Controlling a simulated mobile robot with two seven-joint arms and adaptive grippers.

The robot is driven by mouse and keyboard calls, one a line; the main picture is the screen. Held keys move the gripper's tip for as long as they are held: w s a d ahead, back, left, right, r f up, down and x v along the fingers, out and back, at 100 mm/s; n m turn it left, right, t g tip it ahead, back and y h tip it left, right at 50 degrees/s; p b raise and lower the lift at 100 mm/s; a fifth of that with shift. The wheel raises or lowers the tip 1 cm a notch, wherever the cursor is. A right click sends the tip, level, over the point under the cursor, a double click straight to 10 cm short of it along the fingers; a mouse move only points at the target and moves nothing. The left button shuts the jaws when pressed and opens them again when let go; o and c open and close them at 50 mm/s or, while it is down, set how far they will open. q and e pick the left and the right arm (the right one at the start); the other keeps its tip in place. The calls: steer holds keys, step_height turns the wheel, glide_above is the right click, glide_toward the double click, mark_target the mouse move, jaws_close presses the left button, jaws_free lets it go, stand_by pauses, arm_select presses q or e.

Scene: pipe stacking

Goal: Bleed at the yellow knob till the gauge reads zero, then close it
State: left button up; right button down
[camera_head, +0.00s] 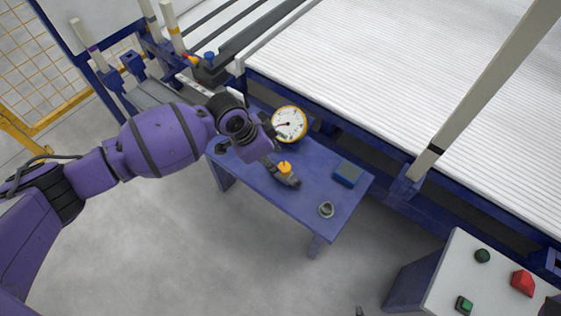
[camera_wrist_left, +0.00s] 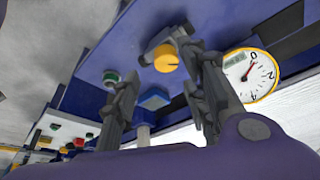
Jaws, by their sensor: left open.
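The yellow knob (camera_head: 285,167) sits on a small grey valve on the blue table; in the left wrist view the knob (camera_wrist_left: 166,60) shows between the fingers. The round gauge (camera_head: 288,123) has a white face and yellow rim and stands behind the knob. A small grey tip at the bottom edge of the head view may be my right gripper.
A panel (camera_head: 445,286) with green and red buttons stands at lower right. A slatted conveyor (camera_head: 400,80) lies behind. Open floor lies in front.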

mark_target(284, 169)
arm_select(q)
steer(key=x, duration=0.2)
steer(key=b+x, duration=0.1)
steer(key=x, duration=0.2)
steer(key=d+x, duration=0.1)
steer(key=x, duration=0.1)
steer(key=shift+w+d+f, duration=0.1)
steer(key=shift+w+f, duration=0.05)
steer(key=shift+w, duration=0.2)
steer(key=shift+s, duration=0.1)
steer(key=c, duration=1)
